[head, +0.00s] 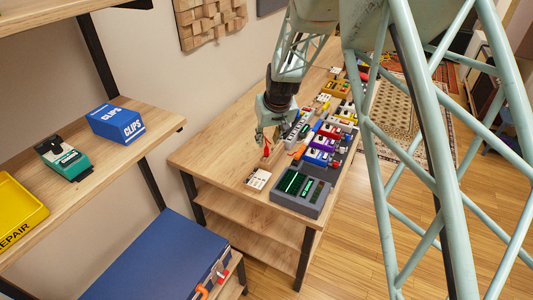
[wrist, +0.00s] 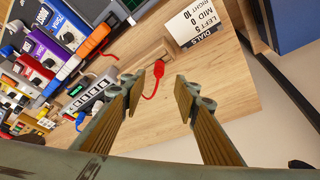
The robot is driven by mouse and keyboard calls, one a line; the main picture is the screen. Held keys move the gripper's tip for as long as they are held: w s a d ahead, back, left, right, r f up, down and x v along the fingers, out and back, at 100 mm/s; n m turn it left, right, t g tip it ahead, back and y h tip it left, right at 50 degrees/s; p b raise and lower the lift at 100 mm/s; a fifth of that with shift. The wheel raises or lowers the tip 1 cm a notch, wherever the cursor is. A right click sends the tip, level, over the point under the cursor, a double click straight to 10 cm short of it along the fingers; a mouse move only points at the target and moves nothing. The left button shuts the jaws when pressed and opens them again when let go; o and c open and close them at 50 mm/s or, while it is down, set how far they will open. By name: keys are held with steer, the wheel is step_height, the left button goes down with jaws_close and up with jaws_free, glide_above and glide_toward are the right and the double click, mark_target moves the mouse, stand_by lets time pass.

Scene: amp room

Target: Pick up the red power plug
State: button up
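The red power plug (wrist: 158,68) shows in the wrist view just beyond the gap between my fingertips, with a red cable curving back from it. It lies by a small light wooden block on the bench. In the head view the red plug (head: 266,151) is a small red spot below my gripper (head: 268,134). My gripper also shows in the wrist view (wrist: 159,84), open and empty, with one finger on each side of the cable. I cannot tell how high the fingertips are above the bench.
A white dials card (wrist: 196,22) lies beside the plug, near the bench edge. Several coloured pedals (head: 320,145) and a grey unit with green displays (head: 300,188) crowd the right side of the wooden bench (head: 215,150). Bare wood lies left of my gripper.

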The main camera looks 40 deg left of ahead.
mark_target(267, 147)
steer(key=shift+x, duration=1.45)
steer(key=shift+w+f, duration=0.1)
steer(key=shift+x, duration=2.55)
steer(key=c, duration=0.9)
